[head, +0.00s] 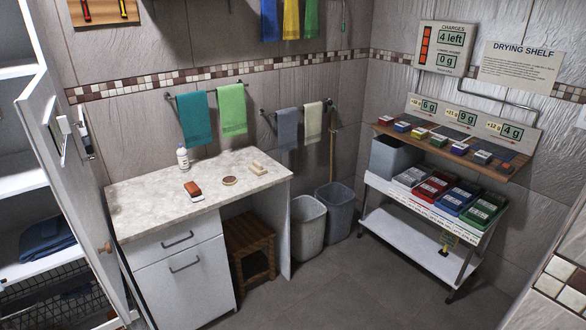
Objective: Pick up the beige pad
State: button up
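A small beige pad (259,168) lies near the right end of the pale marbled counter (150,206), towards the wall. It looks like a block with a lighter top, and nothing covers it. My gripper is not in this view, so whether it is open or shut does not show.
Towels hang on the wall behind. A wooden stool (249,246), two grey bins (308,227) and a loaded trolley (412,243) stand nearby. Grey floor is clear in front.

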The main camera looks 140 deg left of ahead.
aim_at(258, 167)
jog(key=u, duration=5.4)
jog(key=k, duration=0.25)
jog(key=z, duration=0.65)
